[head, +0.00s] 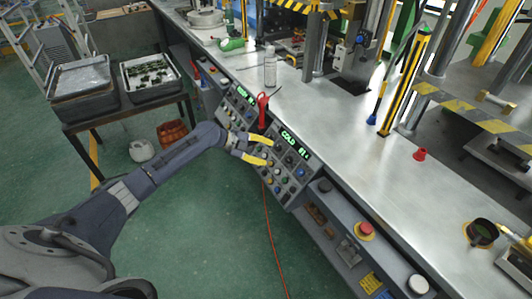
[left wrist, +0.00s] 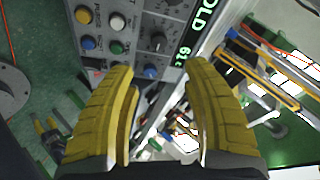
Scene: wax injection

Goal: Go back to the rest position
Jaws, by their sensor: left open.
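My left gripper (head: 257,148) is in front of the control panel (head: 287,170) on the machine's front side. Its two yellow fingers are apart and nothing is held between them. In the left wrist view the open fingers (left wrist: 160,115) point toward the panel's buttons and knobs (left wrist: 118,22), with part of a green display above. I cannot tell from these views whether a finger touches the panel. My right gripper is in neither view.
The metal worktop (head: 330,125) runs along the machine above the panel. A red-handled tool (head: 262,108) and a clear bottle (head: 270,66) are near the gripper. A red emergency button (head: 365,229) is lower right. Trays (head: 150,92) stand on a side table at left. Green floor is open below.

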